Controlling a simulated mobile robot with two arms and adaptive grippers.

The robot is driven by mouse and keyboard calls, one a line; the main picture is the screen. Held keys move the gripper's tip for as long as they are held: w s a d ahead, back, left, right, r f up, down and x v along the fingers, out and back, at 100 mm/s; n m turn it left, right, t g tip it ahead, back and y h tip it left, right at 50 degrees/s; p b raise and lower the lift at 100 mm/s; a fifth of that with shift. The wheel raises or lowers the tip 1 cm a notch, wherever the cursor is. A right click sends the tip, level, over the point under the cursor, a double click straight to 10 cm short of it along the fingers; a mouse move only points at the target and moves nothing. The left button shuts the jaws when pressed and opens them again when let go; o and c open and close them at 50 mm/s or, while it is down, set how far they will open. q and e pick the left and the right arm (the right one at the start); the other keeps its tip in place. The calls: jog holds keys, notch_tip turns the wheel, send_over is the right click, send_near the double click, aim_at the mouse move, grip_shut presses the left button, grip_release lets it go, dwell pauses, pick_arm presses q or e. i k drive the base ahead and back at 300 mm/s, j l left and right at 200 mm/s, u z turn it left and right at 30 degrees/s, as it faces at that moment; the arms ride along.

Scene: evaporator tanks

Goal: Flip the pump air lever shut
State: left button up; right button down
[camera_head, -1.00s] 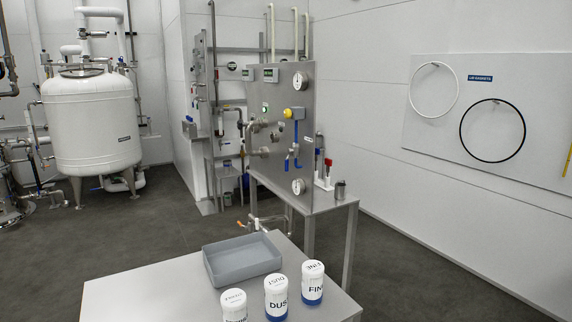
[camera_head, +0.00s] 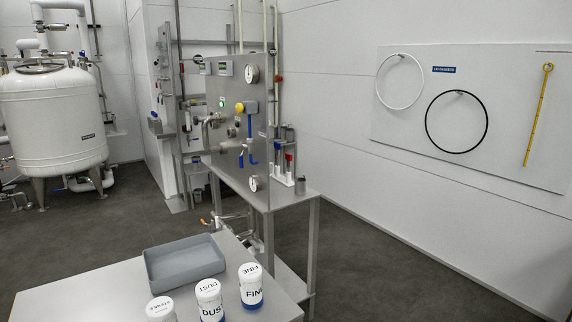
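A steel panel (camera_head: 228,160) stands on a steel table in the middle of the head view, with gauges, valves and pipes on it. Blue handles (camera_head: 250,122) and a yellow knob (camera_head: 240,107) show on its right part. I cannot tell which handle is the pump air lever; the fittings are too small to read. Neither of my grippers shows in the view.
A grey table (camera_head: 90,290) in front carries a grey tray (camera_head: 150,262) and labelled jars, one a FINE jar (camera_head: 250,288). A white tank (camera_head: 52,120) stands at left. A wall board (camera_head: 400,150) holds two rings and a yellow stick (camera_head: 537,115). Dark floor lies clear at right.

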aim_at(241, 157)
jog(key=i+l+z, duration=0.25)
jog(key=l+z, duration=0.2)
jog(key=i+l+z, duration=0.3)
jog(key=z, duration=0.15)
jog(key=i+l+z, duration=0.45)
jog(key=i+u, duration=0.15)
jog(key=i, duration=0.25)
jog(key=i+l+u, duration=0.15)
jog(key=i, duration=0.2)
jog(key=i+j+u, duration=0.1)
jog(key=u, duration=0.3)
jog(key=i+u, duration=0.25)
jog(key=u, duration=0.15)
jog(key=i+u, duration=0.2)
jog(key=u, duration=0.2)
jog(key=i+l+u, duration=0.1)
jog(key=u, duration=0.3)
jog(key=i+l+u, duration=0.15)
jog(key=u, duration=0.25)
jog(key=i+j+u, duration=0.1)
jog(key=i+u, duration=0.15)
jog(key=u, duration=0.2)
jog(key=i+u, duration=0.3)
jog(key=u, duration=0.2)
jog(key=i+l+u, duration=0.15)
jog(key=u, duration=0.3)
jog(key=i+l, duration=0.05)
jog(key=i, duration=0.05)
